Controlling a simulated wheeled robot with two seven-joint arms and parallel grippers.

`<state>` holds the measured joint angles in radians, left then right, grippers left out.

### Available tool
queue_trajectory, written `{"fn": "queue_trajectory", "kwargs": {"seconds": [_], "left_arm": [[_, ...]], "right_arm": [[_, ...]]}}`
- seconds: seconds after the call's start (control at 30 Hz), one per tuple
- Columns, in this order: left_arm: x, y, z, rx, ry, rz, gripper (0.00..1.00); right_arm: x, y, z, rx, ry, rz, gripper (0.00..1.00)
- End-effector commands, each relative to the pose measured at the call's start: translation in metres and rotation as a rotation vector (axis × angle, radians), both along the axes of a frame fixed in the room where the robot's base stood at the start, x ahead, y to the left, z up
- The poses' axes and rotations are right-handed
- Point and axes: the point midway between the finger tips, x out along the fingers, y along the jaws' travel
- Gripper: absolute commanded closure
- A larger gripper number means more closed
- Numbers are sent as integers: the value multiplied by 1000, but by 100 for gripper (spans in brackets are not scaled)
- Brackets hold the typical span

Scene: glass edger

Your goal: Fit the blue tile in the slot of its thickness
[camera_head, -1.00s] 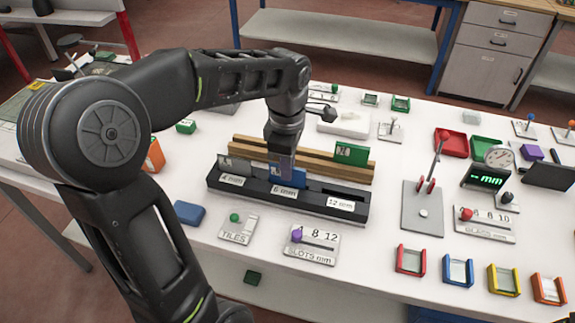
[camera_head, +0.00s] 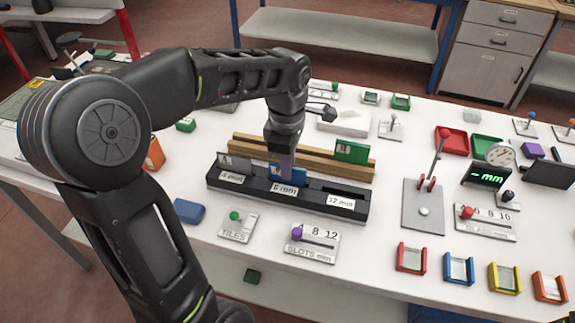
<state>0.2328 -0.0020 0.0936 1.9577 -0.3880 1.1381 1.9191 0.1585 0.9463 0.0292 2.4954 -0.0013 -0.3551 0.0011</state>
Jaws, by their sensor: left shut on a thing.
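The blue tile (camera_head: 300,175) stands in or just over the middle slot of the black slot block (camera_head: 235,193); how deep it sits is hard to tell. My left gripper (camera_head: 285,176) is shut on the blue tile from above, and its fingers hide part of it. A grey tile (camera_head: 235,162) stands at the block's left slot, labelled 4 mm. The middle label is small and partly unclear. The right slot (camera_head: 340,192), labelled 12 mm, is empty. My right gripper is not in view.
A wooden rack (camera_head: 320,165) behind the block holds a green tile (camera_head: 351,152). A blue block (camera_head: 189,211), a TILES plate (camera_head: 238,226) and a SLOTS mm plate (camera_head: 312,242) lie in front. A lever stand (camera_head: 423,205) is to the right.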

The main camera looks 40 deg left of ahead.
Motion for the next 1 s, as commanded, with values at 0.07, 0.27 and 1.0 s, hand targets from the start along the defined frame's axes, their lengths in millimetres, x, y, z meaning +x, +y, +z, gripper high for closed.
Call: {"fn": "queue_trajectory", "kwargs": {"seconds": [0.07,0.27,1.0], "left_arm": [[0,0,-2,0,0,0,100],[0,0,-3,0,0,0,88],[1,0,18,1,-4,-1,68]], "right_arm": [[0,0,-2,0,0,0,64],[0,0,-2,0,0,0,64],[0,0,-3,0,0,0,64]]}}
